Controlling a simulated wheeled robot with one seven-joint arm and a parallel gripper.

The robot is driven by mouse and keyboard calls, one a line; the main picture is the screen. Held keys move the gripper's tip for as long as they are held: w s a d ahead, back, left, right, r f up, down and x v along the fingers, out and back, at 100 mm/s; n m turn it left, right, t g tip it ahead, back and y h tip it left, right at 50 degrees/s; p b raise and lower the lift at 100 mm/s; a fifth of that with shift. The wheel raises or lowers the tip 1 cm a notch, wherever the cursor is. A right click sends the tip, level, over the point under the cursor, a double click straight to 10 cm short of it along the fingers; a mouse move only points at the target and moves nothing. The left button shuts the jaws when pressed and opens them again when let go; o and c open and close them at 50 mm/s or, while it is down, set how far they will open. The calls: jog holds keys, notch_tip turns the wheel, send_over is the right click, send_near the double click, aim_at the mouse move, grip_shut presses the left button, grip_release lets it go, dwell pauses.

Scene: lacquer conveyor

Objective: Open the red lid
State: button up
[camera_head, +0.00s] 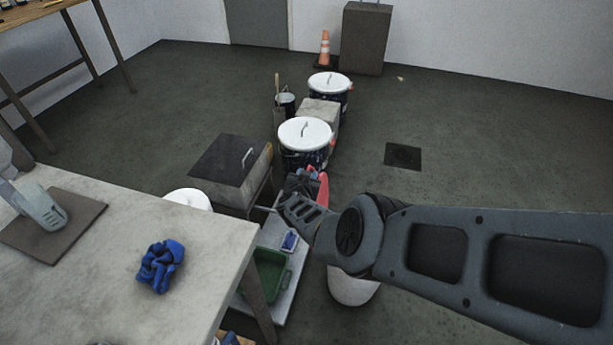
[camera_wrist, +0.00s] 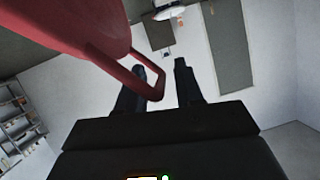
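The red lid (camera_wrist: 65,28) fills the upper left of the wrist view, seen close up and tilted. Its red loop handle (camera_wrist: 122,76) reaches between my gripper's two fingers (camera_wrist: 160,70). The fingers stand apart, with a gap visible to the right of the handle. I cannot tell whether the left finger touches it. In the head view the red lid (camera_head: 323,188) shows as a steep red shape just beyond my gripper (camera_head: 300,192), which partly hides it. A white container (camera_head: 352,289) stands below my arm, its upper part hidden.
Two white-lidded pots (camera_head: 305,134) (camera_head: 329,83) stand beyond. A dark-lidded box (camera_head: 231,160) and a green tray (camera_head: 266,272) are left of my gripper. Floor to the right is mostly clear.

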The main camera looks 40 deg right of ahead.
jog(key=p+v, duration=0.6)
jog(key=v, duration=0.1)
jog(key=shift+s+a+r, duration=0.2)
jog(key=shift+a, duration=0.05)
dwell(0.3)
